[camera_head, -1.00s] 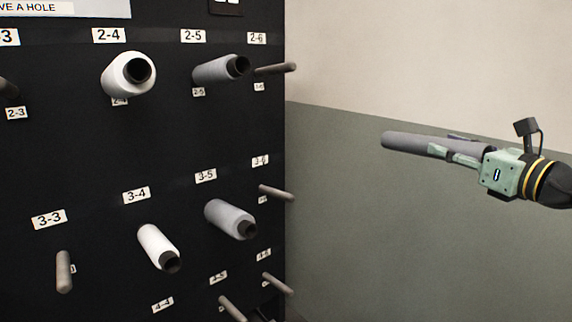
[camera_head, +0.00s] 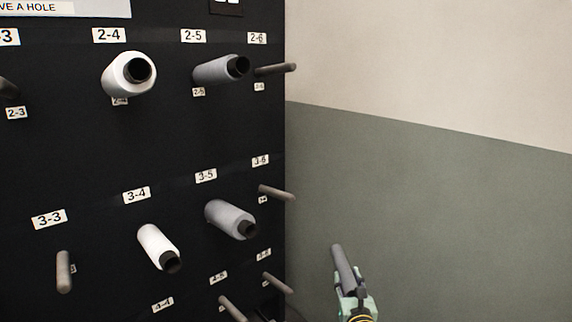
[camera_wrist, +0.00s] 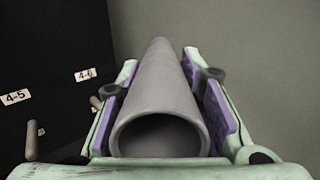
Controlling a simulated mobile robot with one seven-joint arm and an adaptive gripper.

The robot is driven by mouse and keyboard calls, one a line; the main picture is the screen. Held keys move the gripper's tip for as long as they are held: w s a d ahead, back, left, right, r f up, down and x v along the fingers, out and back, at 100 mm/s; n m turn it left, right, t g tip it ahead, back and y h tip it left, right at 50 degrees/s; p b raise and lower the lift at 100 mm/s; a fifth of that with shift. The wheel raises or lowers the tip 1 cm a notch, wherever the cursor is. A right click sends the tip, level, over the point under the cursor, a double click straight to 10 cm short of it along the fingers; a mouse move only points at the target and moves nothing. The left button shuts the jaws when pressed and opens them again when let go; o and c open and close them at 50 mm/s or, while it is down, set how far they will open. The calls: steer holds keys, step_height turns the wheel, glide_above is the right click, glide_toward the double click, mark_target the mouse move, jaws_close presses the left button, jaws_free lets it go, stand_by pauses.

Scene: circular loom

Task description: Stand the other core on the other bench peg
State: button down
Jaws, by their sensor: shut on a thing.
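My gripper (camera_head: 348,285) is at the lower right of the head view, in front of the green-grey wall. It is shut on a bare grey tube, the core (camera_head: 342,260), which points up and slightly left there. In the wrist view the core (camera_wrist: 160,95) lies between the two purple finger pads, its hollow open end facing the camera. The core touches nothing else that I can see. No bench and no bench peg show in either view.
A black peg board (camera_head: 150,190) fills the left. White spools sit at 2-4 (camera_head: 128,75) and 3-4 (camera_head: 158,247), grey ones at 2-5 (camera_head: 220,70) and 3-5 (camera_head: 230,219). Bare pegs stick out at 2-6 (camera_head: 276,69) and 3-6 (camera_head: 277,193). The space before the wall (camera_head: 440,200) is free.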

steer(key=s+a+f, duration=0.4)
steer(key=a+f, duration=1)
steer(key=a, duration=0.3)
steer(key=shift+a, duration=0.1)
